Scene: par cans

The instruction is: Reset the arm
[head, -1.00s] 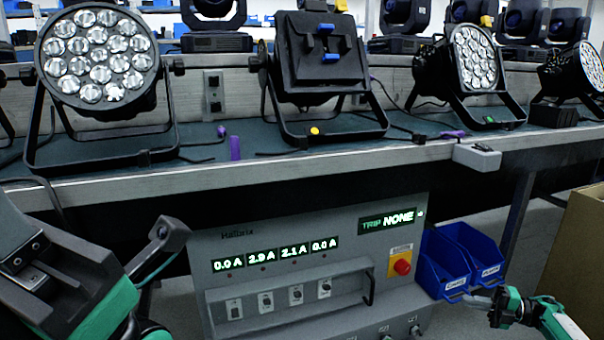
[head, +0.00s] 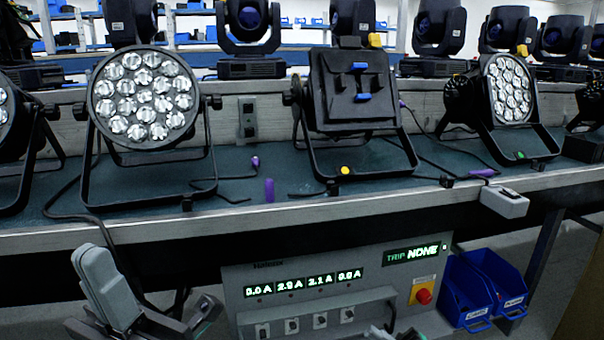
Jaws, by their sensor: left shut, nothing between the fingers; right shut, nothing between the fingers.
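My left gripper (head: 96,262) is at the lower left, in front of the bench edge, with its grey fingers pointing up. It is shut and empty. Part of my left arm shows below it and is cut off by the bottom edge. My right gripper (head: 410,335) shows only as a small dark piece at the bottom edge, in front of the grey power panel. It is shut and holds nothing; the rest of the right arm is out of view.
The bench (head: 235,219) carries several par cans, including one with a lit lens face (head: 146,100) and one with a black back (head: 355,90). A purple piece (head: 269,190) and a grey box (head: 504,202) lie near its edge. Blue bins (head: 466,290) stand right of the panel (head: 262,318).

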